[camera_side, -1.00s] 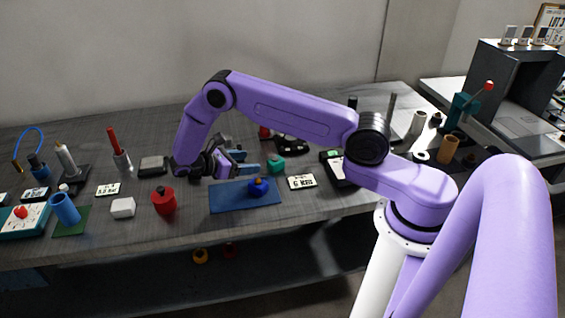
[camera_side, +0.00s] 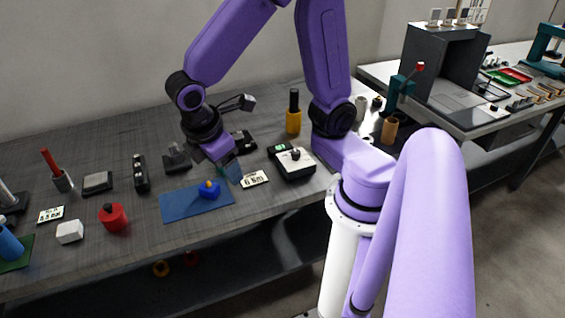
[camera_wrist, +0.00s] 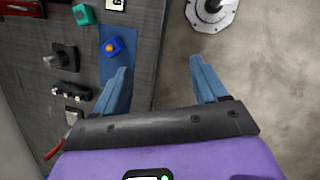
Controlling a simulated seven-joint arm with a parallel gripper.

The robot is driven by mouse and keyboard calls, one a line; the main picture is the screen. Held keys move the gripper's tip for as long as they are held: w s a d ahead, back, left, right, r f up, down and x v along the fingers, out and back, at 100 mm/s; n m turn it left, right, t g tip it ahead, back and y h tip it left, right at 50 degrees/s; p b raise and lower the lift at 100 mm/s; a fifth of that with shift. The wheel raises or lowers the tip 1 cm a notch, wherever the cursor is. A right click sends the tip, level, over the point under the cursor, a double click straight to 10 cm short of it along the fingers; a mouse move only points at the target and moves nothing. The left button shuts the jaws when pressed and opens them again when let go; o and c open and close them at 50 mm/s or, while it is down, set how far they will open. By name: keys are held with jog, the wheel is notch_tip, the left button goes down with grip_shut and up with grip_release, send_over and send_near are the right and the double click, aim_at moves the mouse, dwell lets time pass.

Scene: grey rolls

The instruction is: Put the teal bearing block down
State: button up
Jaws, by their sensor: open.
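The teal bearing block (camera_wrist: 84,14) rests on the grey table near the top left of the wrist view, well apart from my fingers. In the side view I cannot make it out clearly; my gripper (camera_side: 230,170) covers that area. My gripper is open and empty. In the wrist view its two blue fingers (camera_wrist: 158,65) stand wide apart, over the blue mat's edge and the floor.
A blue block with an orange knob (camera_side: 209,189) sits on the blue mat (camera_side: 178,207). A white label plate (camera_side: 254,179) lies to the right, with a black-and-white device (camera_side: 293,162) beyond it. A red weight (camera_side: 113,217) stands left of the mat.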

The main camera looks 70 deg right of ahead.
jog(key=s+d+r+y, duration=0.1)
jog(key=s+y, duration=0.3)
jog(key=s, duration=0.8)
jog(key=shift+s+d+r, duration=0.2)
jog(key=shift+d+r, duration=0.15)
jog(key=shift+r, duration=0.2)
